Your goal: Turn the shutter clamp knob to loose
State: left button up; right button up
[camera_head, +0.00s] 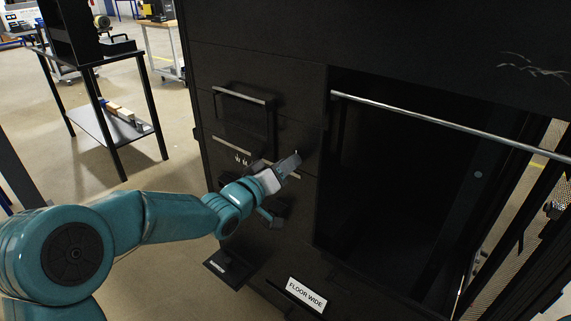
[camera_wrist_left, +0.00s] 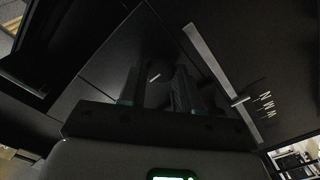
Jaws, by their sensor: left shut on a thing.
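The dark round clamp knob (camera_wrist_left: 158,76) with a short white mark shows between the fingers in the left wrist view. The mark is slightly tilted from level. My left gripper (camera_wrist_left: 156,92) is shut on the knob, one finger on each side. In the head view my left gripper (camera_head: 290,163) is against the black rack front, and the knob is hidden behind it. My right gripper is in neither view.
A "FLOOR WIDE" label (camera_head: 306,293) is below. A black table (camera_head: 100,60) stands at left.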

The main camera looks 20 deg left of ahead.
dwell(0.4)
pick_arm(q)
jog(key=o, duration=1)
jog(key=shift+o, duration=0.2)
jog(key=v, duration=1.6)
jog(key=shift+s, duration=0.2)
